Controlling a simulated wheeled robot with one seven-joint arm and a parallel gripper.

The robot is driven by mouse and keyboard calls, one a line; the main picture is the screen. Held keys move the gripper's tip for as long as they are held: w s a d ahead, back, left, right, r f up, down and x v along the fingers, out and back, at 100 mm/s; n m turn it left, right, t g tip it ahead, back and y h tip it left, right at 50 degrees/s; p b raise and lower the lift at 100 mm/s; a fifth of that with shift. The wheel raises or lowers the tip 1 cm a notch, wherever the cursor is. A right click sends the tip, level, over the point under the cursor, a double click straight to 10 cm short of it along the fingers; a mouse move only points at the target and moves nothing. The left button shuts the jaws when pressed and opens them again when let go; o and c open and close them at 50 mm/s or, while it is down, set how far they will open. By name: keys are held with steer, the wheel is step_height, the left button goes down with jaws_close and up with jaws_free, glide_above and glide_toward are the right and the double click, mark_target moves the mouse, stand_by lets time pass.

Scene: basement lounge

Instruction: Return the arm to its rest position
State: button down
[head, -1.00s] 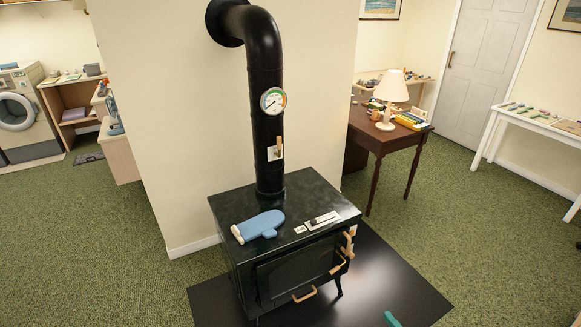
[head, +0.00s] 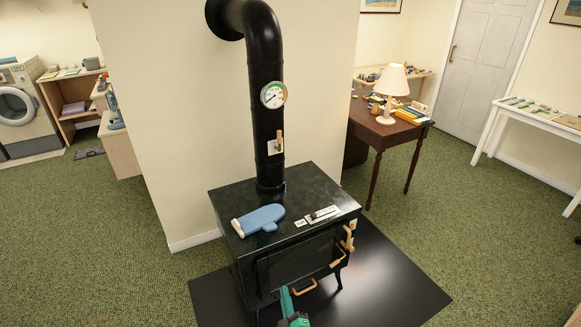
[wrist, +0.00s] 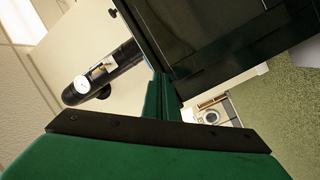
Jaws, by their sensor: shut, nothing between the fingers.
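My green gripper (head: 286,292) is at the bottom middle of the head view, in front of the black stove (head: 240,262). Its fingers are together, with nothing between them. In the head view they overlap the lower front of the stove, close beside a tan handle (head: 305,287); whether they touch it I cannot tell. In the wrist view the shut fingers (wrist: 161,90) point at the dark stove body (wrist: 205,50), and the picture is strongly tilted.
A blue oven mitt (head: 259,219) lies on the stove top. A black stovepipe (head: 266,120) with a round gauge (head: 273,95) rises behind. The stove stands on a black floor plate (head: 400,290). A dark table (head: 378,138) with a lamp (head: 392,90) stands right. Green carpet is open on both sides.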

steer(key=s+a+r+m+g, duration=0.1)
steer(key=s+a+r+m, duration=0.15)
steer(key=a, duration=0.95)
steer(key=s+a+r+m, duration=0.2)
steer(key=a+r+m, duration=0.15)
steer(key=a, duration=0.75)
steer(key=s+a+r+m+g+y, duration=0.1)
steer(key=s+a+r+m, duration=0.45)
steer(key=s+a, duration=0.45)
steer(key=s+d+r+m+h, duration=0.1)
steer(key=s+d+m, duration=0.1)
steer(key=s+d, duration=0.75)
steer(key=s+d+m+h, duration=0.15)
steer(key=s+d, duration=0.45)
steer(key=s, duration=0.6)
steer(key=s+d+r+n+h, duration=0.1)
steer(key=s+d+r, duration=0.3)
steer(key=d, duration=0.5)
steer(key=s+d+r+n+h, duration=0.1)
steer(key=s+d+r, duration=0.4)
steer(key=s+d, duration=0.4)
steer(key=shift+s+d+n, duration=0.25)
steer(key=shift+d+n, duration=0.15)
steer(key=shift+d, duration=0.35)
